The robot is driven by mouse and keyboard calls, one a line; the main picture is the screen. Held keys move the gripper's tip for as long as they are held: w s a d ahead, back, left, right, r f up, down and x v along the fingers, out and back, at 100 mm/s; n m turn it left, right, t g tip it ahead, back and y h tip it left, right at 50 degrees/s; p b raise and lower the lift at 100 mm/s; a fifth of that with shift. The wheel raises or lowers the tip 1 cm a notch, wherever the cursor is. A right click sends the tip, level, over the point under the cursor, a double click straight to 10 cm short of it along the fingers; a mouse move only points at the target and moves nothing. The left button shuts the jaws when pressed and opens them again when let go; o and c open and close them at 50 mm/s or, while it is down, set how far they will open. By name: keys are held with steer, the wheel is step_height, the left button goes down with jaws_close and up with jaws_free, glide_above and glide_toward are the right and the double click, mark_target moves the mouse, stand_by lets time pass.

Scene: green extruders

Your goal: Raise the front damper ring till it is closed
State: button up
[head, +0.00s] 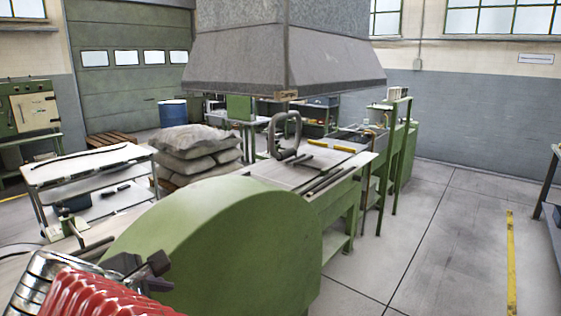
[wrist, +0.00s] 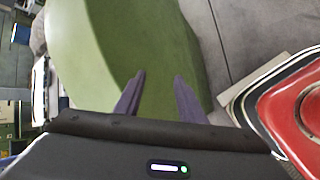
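A grey ring-shaped handle (head: 285,136), which looks like the damper ring, shows in the head view below the front corner of the grey metal hood (head: 285,62). It is upright, just above or on the work surface of the green machine; I cannot tell what bears it. My gripper (head: 143,268) is at the lower left of the head view, well to the near side of the ring. In the wrist view its two fingers (wrist: 159,77) are apart with nothing between them, before a green curved housing. The ring is not in the wrist view.
The large rounded green housing (head: 215,245) lies between my gripper and the ring. Stacked sacks (head: 198,152), a blue drum (head: 173,113) and a metal table (head: 90,163) stand at the left. The floor (head: 430,240) at the right is largely free.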

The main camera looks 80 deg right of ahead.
steer(key=s+d+r+n+g+h, duration=0.4)
steer(key=s+d+r+h, duration=0.1)
steer(key=d+r, duration=0.6)
steer(key=n+g+h, duration=0.3)
steer(key=n+g, duration=0.1)
glide_toward(276, 158)
steer(key=a, duration=0.2)
steer(key=shift+w+d, duration=0.1)
steer(key=shift+w, duration=0.35)
steer(key=shift+x, duration=6.9)
steer(key=shift+c, duration=0.5)
jaws_close()
